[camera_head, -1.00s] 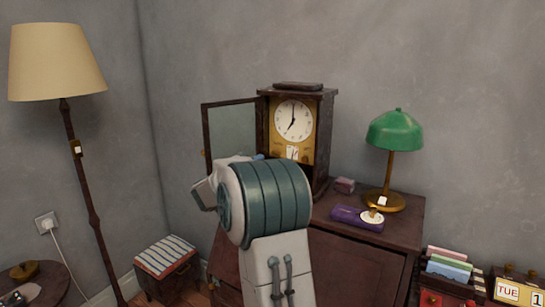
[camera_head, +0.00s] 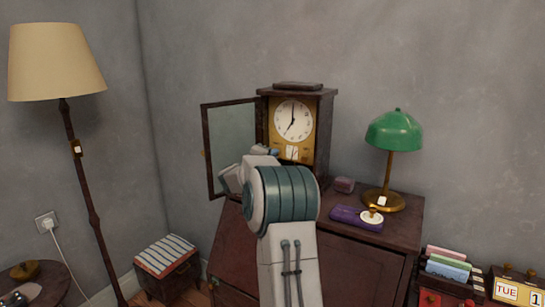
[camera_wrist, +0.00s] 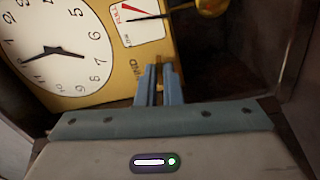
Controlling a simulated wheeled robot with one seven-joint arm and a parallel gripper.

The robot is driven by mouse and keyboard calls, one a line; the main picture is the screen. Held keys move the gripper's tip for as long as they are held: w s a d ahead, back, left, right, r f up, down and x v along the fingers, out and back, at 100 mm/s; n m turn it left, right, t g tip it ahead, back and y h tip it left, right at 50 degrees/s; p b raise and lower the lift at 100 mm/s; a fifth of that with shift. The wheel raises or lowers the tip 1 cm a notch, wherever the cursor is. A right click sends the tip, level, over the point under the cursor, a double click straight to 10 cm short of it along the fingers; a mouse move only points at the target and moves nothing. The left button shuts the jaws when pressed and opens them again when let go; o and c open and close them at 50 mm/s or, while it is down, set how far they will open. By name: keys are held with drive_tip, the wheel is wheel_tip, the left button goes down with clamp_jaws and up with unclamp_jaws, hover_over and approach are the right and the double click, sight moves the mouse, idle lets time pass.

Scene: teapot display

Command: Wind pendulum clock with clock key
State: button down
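The pendulum clock (camera_head: 293,122) stands on the cabinet with its glass door (camera_head: 232,145) swung open to the left. Its white dial (camera_wrist: 58,45) and the gauge marked FULL (camera_wrist: 137,20) show tilted in the wrist view, with part of the brass pendulum (camera_wrist: 211,5) at the top edge. My gripper (camera_wrist: 159,70) is in front of the clock's yellow front panel, below the gauge. Its blue fingers are close together with a narrow gap. What lies between them is too small and dark to tell. I cannot make out the clock key.
A floor lamp (camera_head: 57,62) and striped stool (camera_head: 166,255) are at left. The open door is close beside my wrist.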

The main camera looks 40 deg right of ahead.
drive_tip(key=shift+p, duration=0.3)
drive_tip(key=shift+m+p, duration=1.25)
drive_tip(key=shift+m, duration=1.65)
drive_tip(key=c, duration=1.6)
unclamp_jaws()
drive_tip(key=b+v, duration=0.1)
drive_tip(key=v, duration=1.3)
